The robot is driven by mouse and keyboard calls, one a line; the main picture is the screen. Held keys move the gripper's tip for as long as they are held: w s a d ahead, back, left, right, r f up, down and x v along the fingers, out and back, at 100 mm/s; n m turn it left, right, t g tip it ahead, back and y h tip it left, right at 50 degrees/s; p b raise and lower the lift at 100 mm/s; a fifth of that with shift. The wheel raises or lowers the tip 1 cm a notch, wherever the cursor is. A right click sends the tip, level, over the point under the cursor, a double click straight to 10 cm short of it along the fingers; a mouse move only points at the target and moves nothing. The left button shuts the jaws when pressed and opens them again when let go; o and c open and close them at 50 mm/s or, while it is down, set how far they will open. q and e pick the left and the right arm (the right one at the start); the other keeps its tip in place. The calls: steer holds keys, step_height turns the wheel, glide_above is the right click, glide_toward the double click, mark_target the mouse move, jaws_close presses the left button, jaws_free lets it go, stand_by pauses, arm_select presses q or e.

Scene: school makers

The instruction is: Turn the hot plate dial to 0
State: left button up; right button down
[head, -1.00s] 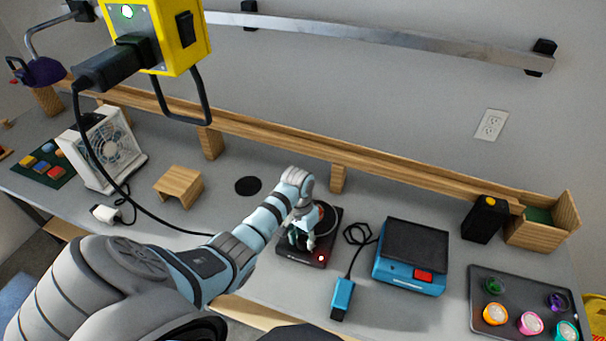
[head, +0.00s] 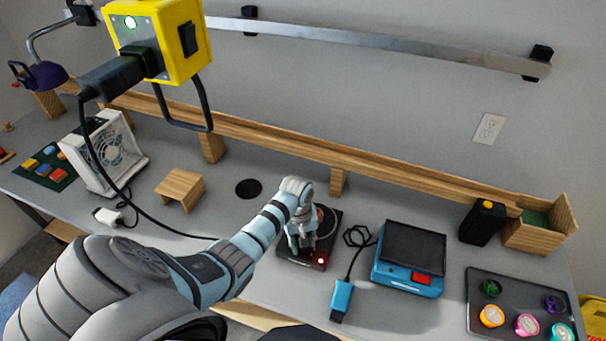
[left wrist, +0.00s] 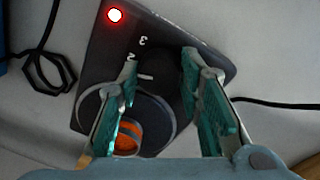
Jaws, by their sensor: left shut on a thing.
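The hot plate (head: 291,263) is a dark box on the bench with a lit red light at its front right corner. In the left wrist view the hot plate (left wrist: 95,57) shows the red light, the numbers 3 and 2, and a pale mark. My left gripper (left wrist: 160,72) points down over the hot plate's front, its green-padded fingers on both sides of the dark dial (left wrist: 167,75) and shut on it. The dial is largely hidden between the fingers, so its exact setting is unclear. In the head view my arm covers the dial. My right gripper is out of view.
A round plate with something orange (left wrist: 127,138) in it lies close behind the fingers. Right of the hot plate are a blue cabled block (head: 342,297) and a blue scale-like device (head: 408,285). A wooden stand (head: 180,188) is to the left. A yellow power box (head: 188,65) hangs above.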

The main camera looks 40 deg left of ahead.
arm_select(q)
steer(key=n, duration=0.7)
steer(key=shift+y, duration=0.3)
steer(key=n, duration=0.4)
steer(key=shift+w, duration=0.1)
steer(key=shift+r+n, duration=0.1)
steer(key=shift+n, duration=1.5)
steer(key=o, duration=1.2)
steer(key=shift+d, duration=0.1)
steer(key=r, duration=1.2)
steer(key=shift+s+d, duration=0.2)
steer(key=shift+s, duration=0.15)
steer(key=shift+f, duration=0.1)
